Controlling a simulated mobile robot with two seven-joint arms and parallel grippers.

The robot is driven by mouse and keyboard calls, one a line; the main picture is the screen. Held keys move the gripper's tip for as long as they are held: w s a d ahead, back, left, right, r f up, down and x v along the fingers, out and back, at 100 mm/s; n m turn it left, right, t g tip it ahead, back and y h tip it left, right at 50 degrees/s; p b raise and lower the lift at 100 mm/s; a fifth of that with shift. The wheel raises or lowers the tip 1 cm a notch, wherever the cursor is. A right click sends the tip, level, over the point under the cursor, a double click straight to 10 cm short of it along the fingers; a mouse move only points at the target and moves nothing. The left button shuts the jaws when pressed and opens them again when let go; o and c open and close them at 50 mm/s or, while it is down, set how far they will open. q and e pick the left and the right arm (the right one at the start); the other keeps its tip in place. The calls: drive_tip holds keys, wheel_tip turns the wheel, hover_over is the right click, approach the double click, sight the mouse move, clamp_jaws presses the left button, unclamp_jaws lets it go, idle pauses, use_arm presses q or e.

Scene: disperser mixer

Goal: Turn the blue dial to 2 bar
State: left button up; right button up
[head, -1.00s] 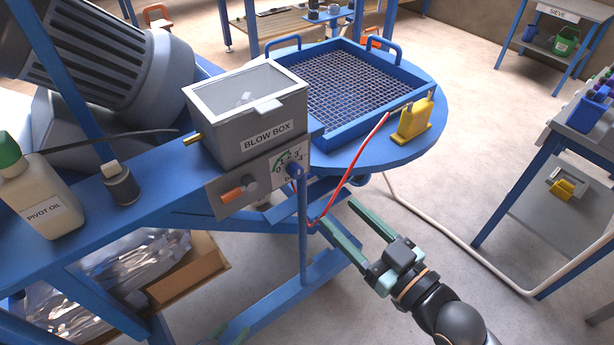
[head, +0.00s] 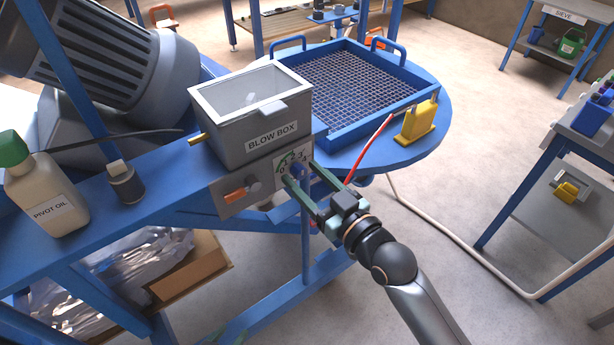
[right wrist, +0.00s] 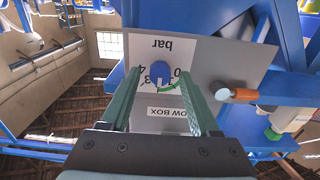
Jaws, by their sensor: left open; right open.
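The blue dial (head: 298,170) sits on the grey panel below the blow box, on a white scale plate with numbers and a green arc. In the right wrist view the dial (right wrist: 160,71) appears upside down with the word "bar" above it. My right gripper (head: 300,173) is open, its green fingers reaching to the panel on either side of the dial. In the wrist view there are gaps between the fingers and the dial. The dial's exact setting cannot be read. Green fingertips of my left gripper (head: 225,336) show at the bottom edge.
The grey blow box (head: 250,125) stands above the panel. An orange-handled valve (head: 240,190) is left of the dial. A blue-framed sieve (head: 365,85) lies on the round table.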

drive_tip(key=c, duration=0.3)
clamp_jaws()
idle(0.4)
